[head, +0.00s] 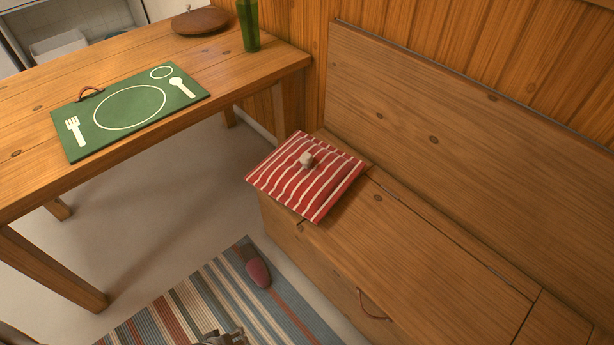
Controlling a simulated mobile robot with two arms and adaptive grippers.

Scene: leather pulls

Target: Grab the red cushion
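The red cushion (306,175) has white stripes and a pale knob-like tuft in its middle. It lies on the near left end of the wooden bench seat, and its left corner sticks out past the seat's edge. A small grey part of my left gripper (224,338) shows at the bottom edge of the head view, over the rug and well apart from the cushion. Most of it is cut off, so its opening cannot be told. My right gripper is not in view.
The wooden bench (440,265) has a high back and a lid with a leather pull (370,306). A table (30,100) at left bears a green placemat (130,108), a green bottle (248,25) and a round board (200,20). A slipper (258,273) lies on the striped rug (190,305).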

